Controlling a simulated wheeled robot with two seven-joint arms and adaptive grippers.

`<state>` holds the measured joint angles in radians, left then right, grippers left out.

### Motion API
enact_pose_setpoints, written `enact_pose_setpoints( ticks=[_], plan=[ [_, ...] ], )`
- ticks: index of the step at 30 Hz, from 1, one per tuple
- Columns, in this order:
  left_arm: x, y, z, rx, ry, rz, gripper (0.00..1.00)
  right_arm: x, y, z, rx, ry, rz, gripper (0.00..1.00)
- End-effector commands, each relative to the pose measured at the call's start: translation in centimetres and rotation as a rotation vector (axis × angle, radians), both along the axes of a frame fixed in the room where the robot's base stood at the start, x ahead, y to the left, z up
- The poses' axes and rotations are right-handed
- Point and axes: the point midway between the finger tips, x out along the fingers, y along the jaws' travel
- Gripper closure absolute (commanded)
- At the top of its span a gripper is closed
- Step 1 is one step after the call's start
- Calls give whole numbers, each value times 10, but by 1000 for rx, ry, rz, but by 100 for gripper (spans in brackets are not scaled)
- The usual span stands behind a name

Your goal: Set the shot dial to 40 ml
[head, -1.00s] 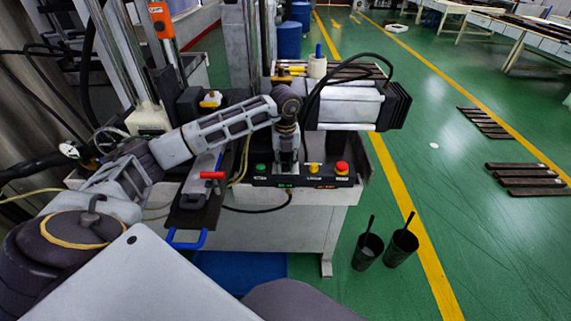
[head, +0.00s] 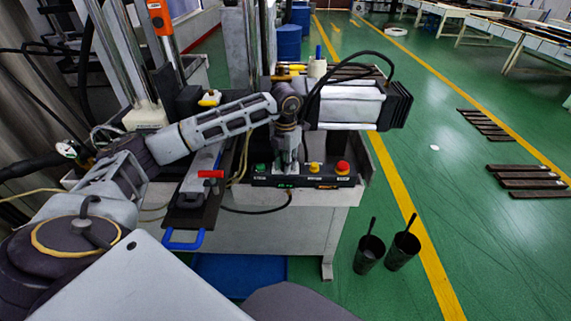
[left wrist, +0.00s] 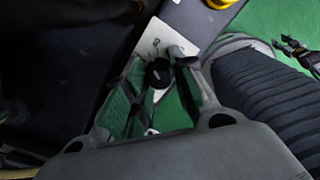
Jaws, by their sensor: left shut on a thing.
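The shot dial is a small black round knob (left wrist: 158,74) with a pale mark, on a light plate (left wrist: 150,45) in the left wrist view. My left gripper (left wrist: 160,80) is shut on it, one finger on each side. In the head view my left gripper (head: 289,164) points down at the control panel (head: 262,181) and hides the dial. A green display (head: 285,188) is lit below it, its digits too small to read. What looks like my right gripper (left wrist: 297,50) shows at the right edge of the left wrist view; its jaws are unclear.
A green button (head: 261,168), a yellow button (head: 313,168) and a red button (head: 342,167) sit along the panel. A red-handled part (head: 210,174) is left of it. A black hose (head: 325,75) arches behind my gripper.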

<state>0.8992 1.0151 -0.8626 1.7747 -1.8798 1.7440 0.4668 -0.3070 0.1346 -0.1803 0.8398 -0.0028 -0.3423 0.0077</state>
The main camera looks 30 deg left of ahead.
Motion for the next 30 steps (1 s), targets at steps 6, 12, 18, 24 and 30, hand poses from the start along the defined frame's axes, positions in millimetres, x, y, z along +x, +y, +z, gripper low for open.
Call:
enact_pose_setpoints(
  ticks=[6, 12, 18, 24, 30],
  plan=[
    [1, 0, 0, 0, -2, -159, 98, 5, 2, 0, 2, -2, -1, 59],
    [1, 0, 0, 0, -2, -272, 98, 5, 4, 0, 4, -3, -1, 59],
    [1, 0, 0, 0, -2, -335, 98, 6, 6, 1, 6, -1, -1, 59],
    [0, 0, 0, 1, -2, -357, 98, 11, 8, 2, 7, -8, -1, 59],
    [0, 0, 1, 1, -2, -357, 98, 15, 8, 2, 8, -12, -2, 59]
  ],
)
